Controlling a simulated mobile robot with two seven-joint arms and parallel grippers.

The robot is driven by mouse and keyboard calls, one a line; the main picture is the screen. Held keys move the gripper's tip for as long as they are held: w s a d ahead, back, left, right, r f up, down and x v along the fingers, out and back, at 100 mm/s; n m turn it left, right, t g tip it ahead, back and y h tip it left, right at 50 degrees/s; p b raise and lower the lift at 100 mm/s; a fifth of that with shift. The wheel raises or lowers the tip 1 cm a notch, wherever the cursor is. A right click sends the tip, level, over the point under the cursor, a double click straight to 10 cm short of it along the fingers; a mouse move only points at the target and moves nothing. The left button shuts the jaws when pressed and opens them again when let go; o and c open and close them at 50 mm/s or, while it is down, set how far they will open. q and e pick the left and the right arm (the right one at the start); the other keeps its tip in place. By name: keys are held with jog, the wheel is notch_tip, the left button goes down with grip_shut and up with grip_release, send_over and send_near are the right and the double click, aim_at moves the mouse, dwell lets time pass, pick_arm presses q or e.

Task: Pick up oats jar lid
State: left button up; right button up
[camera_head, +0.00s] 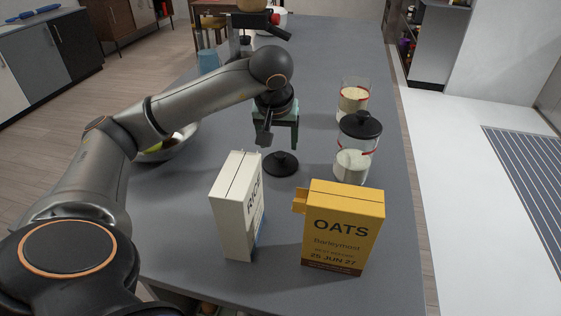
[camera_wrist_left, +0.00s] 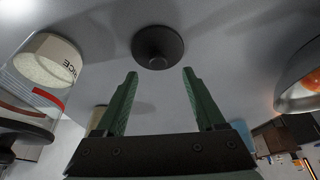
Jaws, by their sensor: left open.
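A black round lid with a knob (camera_head: 280,163) lies flat on the grey counter, apart from the jars. It also shows in the left wrist view (camera_wrist_left: 158,46), just beyond the fingertips. My left gripper (camera_head: 278,140) points down above and slightly behind the lid. Its green fingers (camera_wrist_left: 160,75) are open and empty, not touching the lid. An open glass jar with pale contents (camera_head: 353,103) stands at the back right. A second glass jar (camera_head: 352,166) wears a black lid (camera_head: 361,124); in the left wrist view a jar marked RICE (camera_wrist_left: 60,60) is at left. My right gripper is not in view.
A white rice box (camera_head: 232,210) and a yellow oats box (camera_head: 343,230) stand in front of the lid. A metal bowl with fruit (camera_head: 182,147) is left, partly behind my left arm. Counter (camera_head: 325,50) at the back is largely clear.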

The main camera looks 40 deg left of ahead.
aim_at(280, 153)
pick_arm(q)
jog(key=x, duration=0.5)
jog(key=shift+w+d, duration=0.1)
jog(key=shift+r, duration=0.1)
grip_shut()
dwell(0.3)
